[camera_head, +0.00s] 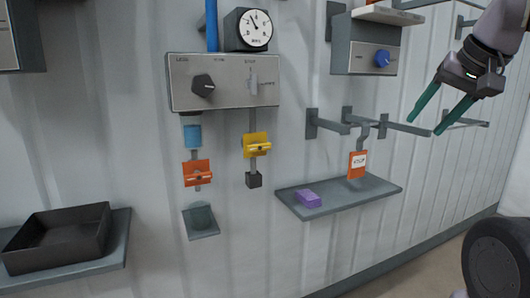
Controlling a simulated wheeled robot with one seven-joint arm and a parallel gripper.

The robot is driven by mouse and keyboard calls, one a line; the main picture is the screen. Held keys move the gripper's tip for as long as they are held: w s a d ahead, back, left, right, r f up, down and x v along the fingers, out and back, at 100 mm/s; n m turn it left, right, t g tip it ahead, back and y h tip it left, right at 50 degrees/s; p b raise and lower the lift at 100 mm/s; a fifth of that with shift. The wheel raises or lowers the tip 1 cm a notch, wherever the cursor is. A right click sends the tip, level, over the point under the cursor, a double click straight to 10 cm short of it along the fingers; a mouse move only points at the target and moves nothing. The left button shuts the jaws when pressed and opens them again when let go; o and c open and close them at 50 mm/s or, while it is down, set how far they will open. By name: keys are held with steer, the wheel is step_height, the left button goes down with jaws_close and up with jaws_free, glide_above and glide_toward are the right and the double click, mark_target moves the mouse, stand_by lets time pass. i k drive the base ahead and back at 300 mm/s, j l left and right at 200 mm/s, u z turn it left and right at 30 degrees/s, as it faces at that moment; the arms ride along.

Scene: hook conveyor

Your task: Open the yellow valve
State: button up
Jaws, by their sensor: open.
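The yellow valve (256,144) is on a thin vertical pipe below the grey control panel, left of the picture's middle. Its handle lies roughly across the pipe. A black block (254,181) ends the pipe below it. My gripper (439,117) is at the upper right, with its two green fingers spread apart and nothing between them. It is well to the right of the valve and touches nothing that I can see.
An orange valve (197,173) sits left of the yellow one, above a small bracket (201,222). The control panel (223,82) carries a knob and a switch, with a gauge (254,28) above.

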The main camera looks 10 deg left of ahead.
mark_target(256, 147)
steer(key=j+u, duration=0.35)
steer(key=u, duration=0.15)
steer(key=i+j+u, duration=0.1)
steer(key=j+u, duration=0.25)
steer(key=u, duration=0.15)
